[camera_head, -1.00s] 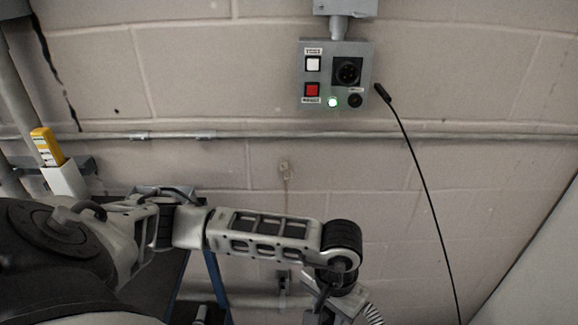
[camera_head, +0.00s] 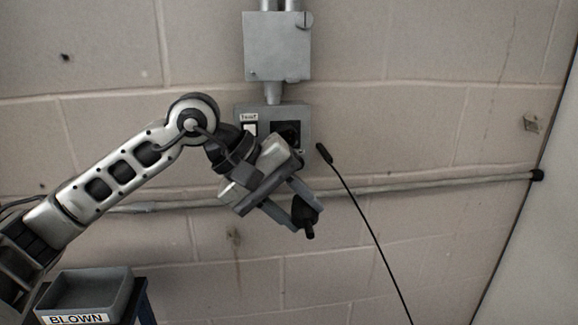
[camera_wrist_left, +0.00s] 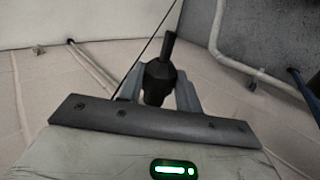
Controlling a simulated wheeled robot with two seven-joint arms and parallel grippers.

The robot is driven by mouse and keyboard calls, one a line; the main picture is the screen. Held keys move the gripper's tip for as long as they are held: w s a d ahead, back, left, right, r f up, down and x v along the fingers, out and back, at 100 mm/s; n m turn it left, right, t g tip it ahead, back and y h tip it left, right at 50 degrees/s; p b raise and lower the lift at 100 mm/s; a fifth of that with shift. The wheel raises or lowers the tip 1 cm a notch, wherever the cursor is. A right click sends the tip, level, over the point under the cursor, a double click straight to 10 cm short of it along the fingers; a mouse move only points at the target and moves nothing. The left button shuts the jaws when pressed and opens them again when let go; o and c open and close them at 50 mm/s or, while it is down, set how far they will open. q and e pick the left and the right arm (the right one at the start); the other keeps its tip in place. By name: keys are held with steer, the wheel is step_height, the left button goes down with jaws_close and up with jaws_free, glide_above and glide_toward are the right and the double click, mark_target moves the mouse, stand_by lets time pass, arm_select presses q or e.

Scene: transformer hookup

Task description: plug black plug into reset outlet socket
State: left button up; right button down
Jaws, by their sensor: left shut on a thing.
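My left gripper (camera_head: 295,205) is shut on a black plug (camera_head: 305,212), just below and in front of the grey control box (camera_head: 304,113) on the wall. The plug and its thin end also show between the fingers in the left wrist view (camera_wrist_left: 160,78). My wrist hides the lower part of the box; a white button (camera_head: 250,128) under a label shows at upper left. My right gripper is not in view.
A thin black cable with a thick end (camera_head: 324,153) hangs to the right of the box. A grey junction box (camera_head: 277,46) is above. A horizontal conduit (camera_head: 430,185) runs along the wall. A grey tray marked BLOWN (camera_head: 85,292) stands at lower left.

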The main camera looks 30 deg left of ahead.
arm_select(q)
step_height(320, 180, up, 8)
steer(key=s+t+h, duration=0.1)
steer(key=shift+s+a+n+t, duration=0.15)
steer(key=shift+s+n+t, duration=0.15)
steer(key=shift+s, duration=0.1)
steer(key=shift+r, duration=0.1)
steer(key=w+a, duration=0.1)
steer(key=w, duration=0.1)
steer(key=w+a, duration=0.2)
steer(key=shift+w+a+p, duration=0.3)
steer(key=shift+w+p, duration=0.05)
stand_by(0.6)
steer(key=shift+w+a+p, duration=0.4)
steer(key=shift+w+a, duration=0.6)
steer(key=shift+w, duration=0.3)
stand_by(0.7)
